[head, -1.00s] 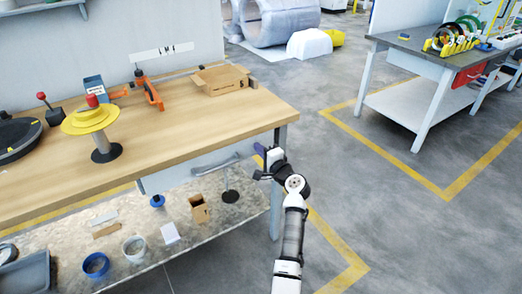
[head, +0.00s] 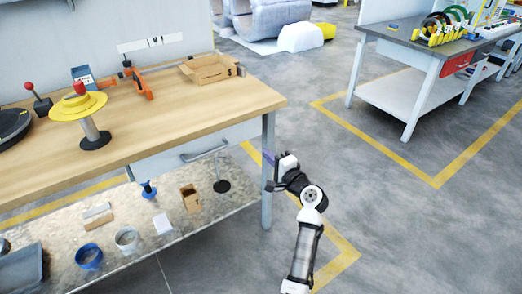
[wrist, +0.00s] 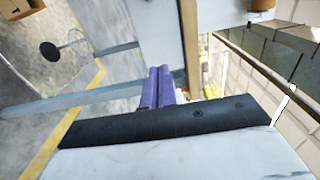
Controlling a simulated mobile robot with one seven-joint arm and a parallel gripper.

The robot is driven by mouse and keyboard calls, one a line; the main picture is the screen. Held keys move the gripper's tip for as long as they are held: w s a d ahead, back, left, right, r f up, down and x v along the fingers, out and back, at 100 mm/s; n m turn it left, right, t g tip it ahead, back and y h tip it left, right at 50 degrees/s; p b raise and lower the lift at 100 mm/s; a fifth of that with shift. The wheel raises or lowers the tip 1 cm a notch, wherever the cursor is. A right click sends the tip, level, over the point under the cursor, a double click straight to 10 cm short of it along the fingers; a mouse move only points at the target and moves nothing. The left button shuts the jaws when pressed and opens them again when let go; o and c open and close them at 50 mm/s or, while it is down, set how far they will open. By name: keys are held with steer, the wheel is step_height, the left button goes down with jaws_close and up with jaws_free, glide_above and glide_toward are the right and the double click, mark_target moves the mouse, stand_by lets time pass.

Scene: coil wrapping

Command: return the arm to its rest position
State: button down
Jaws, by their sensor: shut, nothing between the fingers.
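My gripper (head: 269,160) is at the right end of the wooden workbench, beside its front right leg in the head view and over the floor. In the wrist view its two purple fingers (wrist: 158,87) are side by side and closed together, with nothing between them. My arm reaches up from the lower edge of the head view, bent at the elbow. The gripper appears apart from the bench, though the exact gap to the leg cannot be told.
The workbench (head: 190,120) holds a yellow reel stand (head: 78,106), an orange tool (head: 140,82) and an open cardboard box (head: 205,70). Its lower shelf (head: 150,235) carries cups and small boxes. A second table (head: 390,40) stands at right. Grey floor (head: 350,190) between them is clear.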

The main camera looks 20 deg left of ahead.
steer(key=shift+s+d, duration=0.35)
steer(key=shift+d, duration=0.1)
